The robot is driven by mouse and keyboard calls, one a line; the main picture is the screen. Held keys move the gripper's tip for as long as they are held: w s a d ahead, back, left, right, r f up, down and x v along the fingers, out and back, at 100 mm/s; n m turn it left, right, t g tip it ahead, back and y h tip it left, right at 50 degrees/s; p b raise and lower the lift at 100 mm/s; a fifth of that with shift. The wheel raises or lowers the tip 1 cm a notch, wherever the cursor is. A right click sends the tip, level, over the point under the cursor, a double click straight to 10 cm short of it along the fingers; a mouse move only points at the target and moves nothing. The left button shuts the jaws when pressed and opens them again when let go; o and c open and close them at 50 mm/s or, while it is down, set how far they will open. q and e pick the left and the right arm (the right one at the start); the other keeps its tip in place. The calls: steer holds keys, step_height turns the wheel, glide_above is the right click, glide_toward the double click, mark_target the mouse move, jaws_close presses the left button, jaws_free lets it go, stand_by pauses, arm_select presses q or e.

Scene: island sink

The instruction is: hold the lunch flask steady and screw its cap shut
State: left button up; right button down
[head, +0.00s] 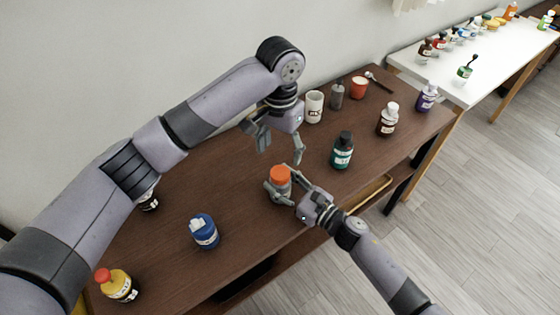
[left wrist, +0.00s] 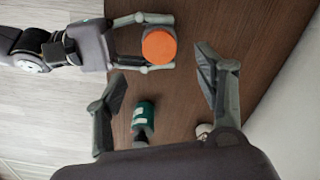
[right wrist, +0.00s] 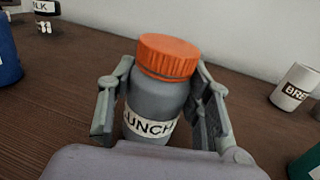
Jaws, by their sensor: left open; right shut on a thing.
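The lunch flask (right wrist: 155,103) is a grey bottle with a white "LUNCH" label, upright on the brown table. Its ribbed orange cap (right wrist: 167,56) sits on top; I cannot tell how tightly it is screwed. In the head view the cap (head: 280,174) is near the table's middle. My right gripper (head: 284,181) is shut around the flask's body, below the cap, with a finger on each side. My left gripper (head: 281,153) is open and empty, above and behind the cap with fingers pointing down. In the left wrist view the cap (left wrist: 159,47) lies beyond the fingertips.
A green bottle (head: 342,151) stands to the right of the flask and a blue bottle (head: 205,232) to the left. A white mug (head: 314,107), a grey bottle (head: 336,95) and a red cup (head: 359,88) stand at the back. Bare tabletop surrounds the flask.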

arm_select(q)
steer(key=shift+r, duration=2.1)
arm_select(e)
steer(key=c, duration=0.7)
jaws_free()
steer(key=shift+c, duration=0.2)
steer(key=v, duration=1.2)
